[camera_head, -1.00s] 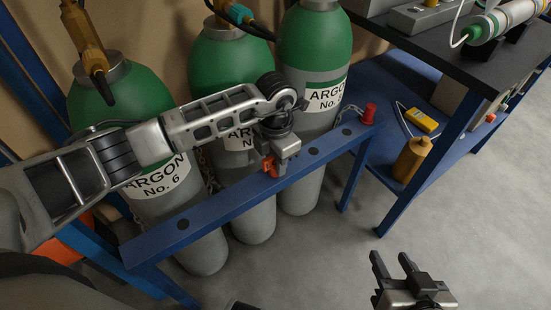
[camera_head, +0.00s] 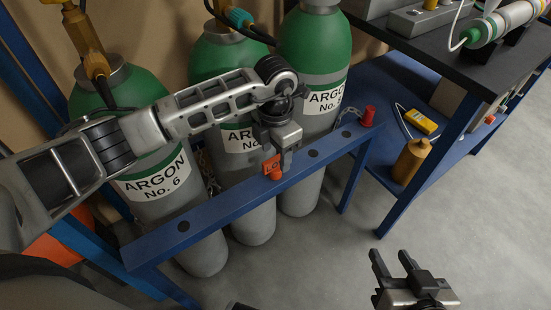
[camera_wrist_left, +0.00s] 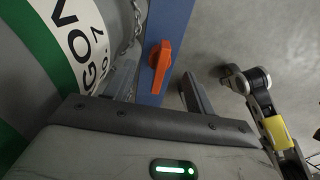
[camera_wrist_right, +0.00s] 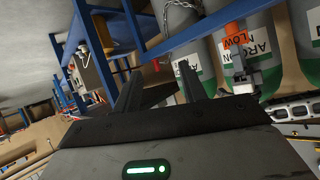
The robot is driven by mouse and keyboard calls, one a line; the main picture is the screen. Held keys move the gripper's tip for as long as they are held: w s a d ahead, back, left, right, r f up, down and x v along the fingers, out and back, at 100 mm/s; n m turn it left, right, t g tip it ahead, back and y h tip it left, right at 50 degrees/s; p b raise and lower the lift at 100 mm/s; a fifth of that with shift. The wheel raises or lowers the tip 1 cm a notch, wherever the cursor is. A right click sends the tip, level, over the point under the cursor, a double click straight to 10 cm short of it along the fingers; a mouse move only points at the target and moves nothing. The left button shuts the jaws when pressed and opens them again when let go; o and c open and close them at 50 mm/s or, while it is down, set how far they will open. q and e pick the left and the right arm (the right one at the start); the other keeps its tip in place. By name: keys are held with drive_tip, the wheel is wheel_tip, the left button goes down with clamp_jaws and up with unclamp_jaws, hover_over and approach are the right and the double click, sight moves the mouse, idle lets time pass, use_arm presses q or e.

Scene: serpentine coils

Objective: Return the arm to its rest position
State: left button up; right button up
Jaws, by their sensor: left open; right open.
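My left gripper (camera_head: 286,165) comes in from the left in the head view, above the blue rail (camera_head: 225,205) in front of the gas cylinders. It is open. My right gripper (camera_head: 393,262) is open and empty, over the grey floor at lower right. In the right wrist view the orange tag (camera_wrist_right: 234,38) shows near my left gripper (camera_wrist_right: 243,78).
Several green-topped argon cylinders (camera_head: 155,180) stand behind the rail. A red cap (camera_head: 368,115) sits at the rail's right end. A blue-framed bench (camera_head: 375,202) stands at right, with a brown bottle (camera_head: 411,160) and yellow device (camera_head: 421,121) on its lower shelf.

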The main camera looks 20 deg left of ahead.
use_arm(q)
drive_tip(key=shift+r, duration=1.6)
drive_tip(key=s+d+r+g+h+p, duration=0.1)
drive_tip(key=s+d+r+h+p, duration=0.1)
drive_tip(key=s+d+h, duration=0.45)
drive_tip(key=s+d+r+g+h+p, duration=0.15)
drive_tip(key=s+d+h, duration=0.25)
drive_tip(key=d, duration=0.6)
wheel_tip(320, 180, up, 13)
drive_tip(key=d+n+t+h+p, duration=0.2)
drive_tip(key=n+t+h+p, duration=0.1)
drive_tip(key=n+t+h, duration=0.9)
drive_tip(key=w+a+f+n+t+y+p, duration=0.25)
drive_tip(key=a+n+t+y, duration=0.75)
drive_tip(key=n, duration=0.8)
drive_tip(key=s+a+f+n+g+y+p, duration=0.1)
drive_tip(key=s+a+f+n+g+y, duration=0.7)
drive_tip(key=f+n, duration=0.3)
wheel_tip(320, 180, down, 2)
drive_tip(key=shift+s+a+n+g+y, duration=0.35)
drive_tip(key=shift+s+g+y, duration=0.15)
drive_tip(key=shift+s, duration=0.25)
use_arm(e)
drive_tip(key=shift+g+h, duration=0.3)
drive_tip(key=r, duration=0.2)
drive_tip(key=d+r, duration=0.1)
drive_tip(key=r, duration=0.1)
drive_tip(key=shift+r, duration=0.4)
